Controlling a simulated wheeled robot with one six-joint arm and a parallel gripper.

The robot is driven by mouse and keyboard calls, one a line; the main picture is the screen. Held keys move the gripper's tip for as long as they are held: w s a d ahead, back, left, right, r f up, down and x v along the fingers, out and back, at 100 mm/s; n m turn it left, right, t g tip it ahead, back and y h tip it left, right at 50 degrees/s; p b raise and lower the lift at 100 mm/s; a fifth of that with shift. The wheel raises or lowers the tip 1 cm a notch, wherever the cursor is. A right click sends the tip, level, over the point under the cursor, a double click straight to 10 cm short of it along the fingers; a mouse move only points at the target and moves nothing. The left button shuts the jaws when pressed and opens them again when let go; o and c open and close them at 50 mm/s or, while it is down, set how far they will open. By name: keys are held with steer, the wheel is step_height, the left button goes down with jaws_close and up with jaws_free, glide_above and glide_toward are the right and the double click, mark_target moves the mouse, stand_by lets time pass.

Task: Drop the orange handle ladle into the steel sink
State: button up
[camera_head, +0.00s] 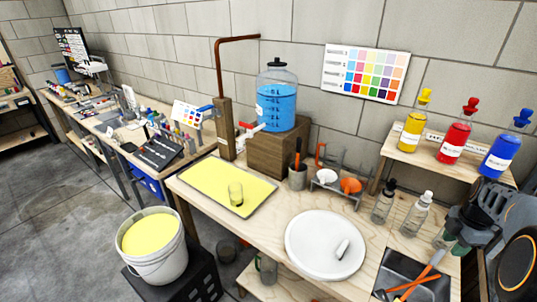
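A wire rack (341,158) on the wooden bench holds a thing with an upright orange handle (320,151), a small white bowl (325,176) and an orange cup-like piece (350,186). I cannot tell whether the handle and white bowl form one ladle. Orange-handled tools (412,284) lie crossed on a dark square tray (405,262) at lower right; their type is unclear. I cannot make out a steel sink for certain. My gripper (462,222) is at the right edge, dark, beside the bottles and right of the rack; its fingers are not clear.
A white round plate (305,258) and a yellow tray (205,176) with a glass (236,192) occupy the bench. Clear bottles (415,215) stand near my gripper. A blue-filled jug (277,104) sits on a wooden block. A yellow-filled bucket (157,262) stands at lower left.

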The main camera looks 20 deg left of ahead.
step_height(320, 180, up, 13)
steer(key=shift+f, duration=0.2)
stand_by(0.6)
steer(key=s+a+f+m+t, duration=0.2)
steer(key=s+a+m, duration=0.4)
steer(key=s+m, duration=0.4)
steer(key=s+a+f+m+t, duration=0.2)
steer(key=s+a+f+m, duration=0.2)
steer(key=s+m, duration=0.7)
steer(key=s+a, duration=0.1)
steer(key=a, duration=0.1)
steer(key=shift+s+a, duration=0.3)
steer(key=shift+s, duration=0.05)
